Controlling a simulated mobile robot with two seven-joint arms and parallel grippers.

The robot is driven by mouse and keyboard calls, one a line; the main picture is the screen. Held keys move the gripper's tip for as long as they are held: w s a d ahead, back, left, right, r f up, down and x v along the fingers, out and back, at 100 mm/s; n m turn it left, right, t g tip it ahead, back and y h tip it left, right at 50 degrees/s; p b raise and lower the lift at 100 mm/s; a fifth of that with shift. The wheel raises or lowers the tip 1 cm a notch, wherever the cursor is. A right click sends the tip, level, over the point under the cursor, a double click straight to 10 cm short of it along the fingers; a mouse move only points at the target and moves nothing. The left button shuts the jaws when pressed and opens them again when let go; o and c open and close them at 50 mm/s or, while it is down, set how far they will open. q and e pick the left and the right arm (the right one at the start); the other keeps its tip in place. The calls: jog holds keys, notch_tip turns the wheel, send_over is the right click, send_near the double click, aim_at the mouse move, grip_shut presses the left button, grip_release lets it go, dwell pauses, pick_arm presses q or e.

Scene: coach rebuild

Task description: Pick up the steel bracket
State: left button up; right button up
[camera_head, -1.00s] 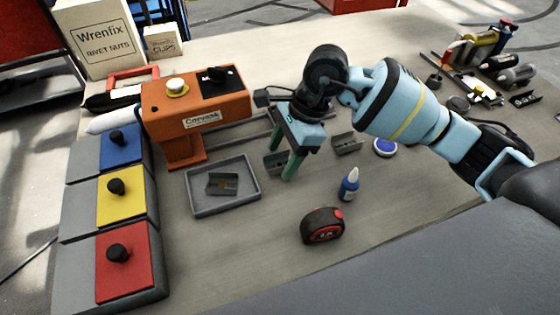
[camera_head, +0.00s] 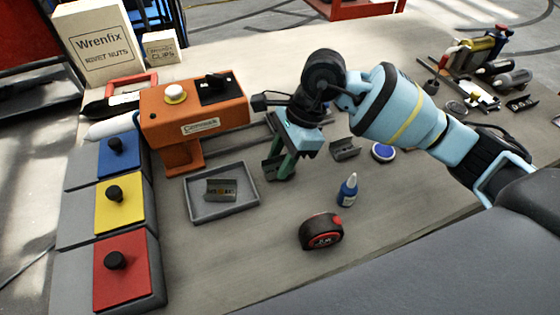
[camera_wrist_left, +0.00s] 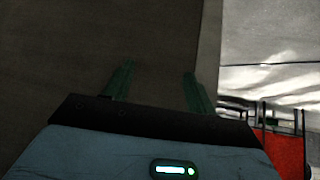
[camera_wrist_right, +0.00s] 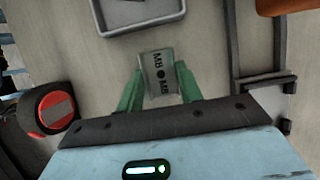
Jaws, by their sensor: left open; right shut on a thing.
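A grey steel bracket (camera_wrist_right: 160,66) stamped with M8 marks sits between the green fingers of my right gripper (camera_wrist_right: 158,88), which is shut on it. In the head view this bracket (camera_head: 267,170) is partly hidden by the fingers, just right of the tray; I cannot tell whether it touches the bench. A similar bracket (camera_head: 220,189) lies in the grey tray (camera_head: 190,207). Another bracket (camera_head: 345,149) lies on the bench to the right. My left gripper (camera_wrist_left: 158,70) is open and empty in its wrist view.
An orange machine (camera_head: 195,115) stands behind the tray. A tape measure (camera_head: 321,231) and a blue bottle (camera_head: 348,189) stand in front and to the right. Blue, yellow and red lidded bins (camera_head: 122,258) line the left. Bare bench lies around the tape measure.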

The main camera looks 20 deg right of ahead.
notch_tip(320, 180, up, 9)
jog(key=shift+r, duration=0.2)
jog(key=shift+w, duration=0.1)
